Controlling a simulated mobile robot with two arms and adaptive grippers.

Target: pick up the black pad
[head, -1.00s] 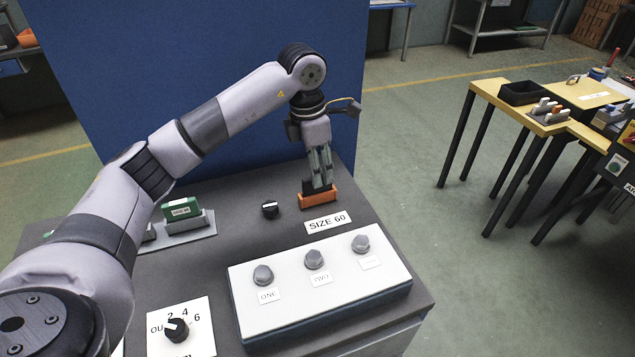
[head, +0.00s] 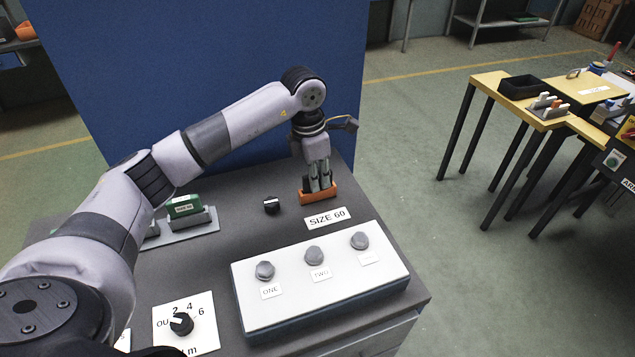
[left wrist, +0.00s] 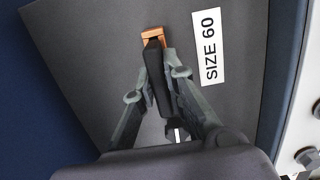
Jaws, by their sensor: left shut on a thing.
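The black pad (left wrist: 154,72) stands upright in the small orange holder (head: 319,197) on the grey bench top. In the left wrist view the holder (left wrist: 155,34) shows at the far end of the pad. My left gripper (head: 319,184) points down at the holder, its fingers one on each side of the pad and shut on it. The fingers (left wrist: 160,82) hide part of the pad, and its lower end sits inside the holder. My right gripper is in neither view.
A SIZE 60 label (head: 327,218) lies in front of the holder. A black knob (head: 271,205) and a green block (head: 184,206) in a grey holder stand to its left. A white box (head: 322,282) with grey buttons is nearer. A blue panel (head: 220,60) rises behind.

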